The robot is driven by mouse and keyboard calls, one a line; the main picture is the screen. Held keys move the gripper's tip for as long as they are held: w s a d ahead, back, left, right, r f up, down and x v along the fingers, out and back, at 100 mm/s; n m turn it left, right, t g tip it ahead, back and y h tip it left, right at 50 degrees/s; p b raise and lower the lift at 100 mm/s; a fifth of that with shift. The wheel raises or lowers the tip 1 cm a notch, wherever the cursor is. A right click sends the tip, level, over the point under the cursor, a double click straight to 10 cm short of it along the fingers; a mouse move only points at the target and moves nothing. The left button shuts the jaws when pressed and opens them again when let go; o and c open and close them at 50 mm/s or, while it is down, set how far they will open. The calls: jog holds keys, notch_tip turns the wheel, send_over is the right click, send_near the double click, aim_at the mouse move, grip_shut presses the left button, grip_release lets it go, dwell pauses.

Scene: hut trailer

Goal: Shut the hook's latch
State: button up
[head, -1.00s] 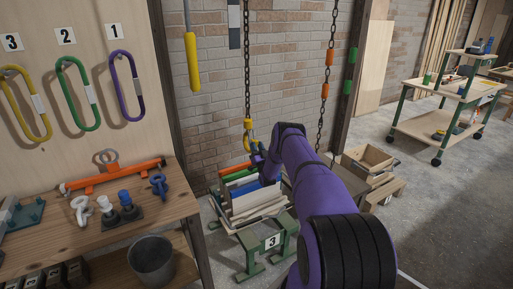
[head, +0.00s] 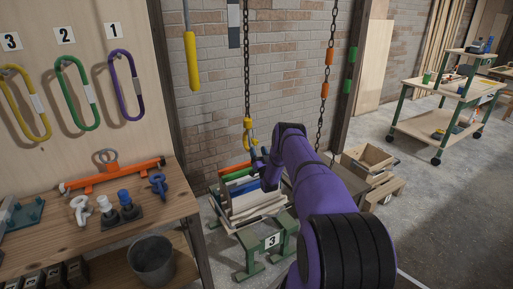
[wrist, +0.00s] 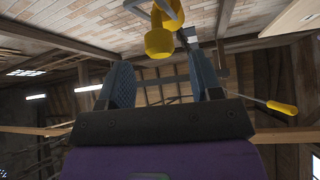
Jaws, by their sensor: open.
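The yellow hook (head: 248,123) hangs from a dark chain against the brick wall in the head view. Its lower part is small there and lies close to my gripper (head: 261,157). In the wrist view, the yellow hook body (wrist: 159,43) with a grey curved part shows at the top, beyond and between my fingertips. My gripper (wrist: 160,80) is open, with its two blue padded fingers apart and nothing between them. I cannot tell whether a finger touches the hook, nor how the latch stands.
Below the hook stands a crate of coloured boards (head: 250,200) by a green trestle (head: 266,243) marked 3. A second chain (head: 328,75) hangs to the right. A yellow-handled pendant (head: 191,60) hangs left.

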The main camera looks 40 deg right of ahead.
jog(key=v, duration=0.7)
jog(key=shift+s+f, duration=0.1)
jog(key=shift+s, duration=0.05)
dwell(0.3)
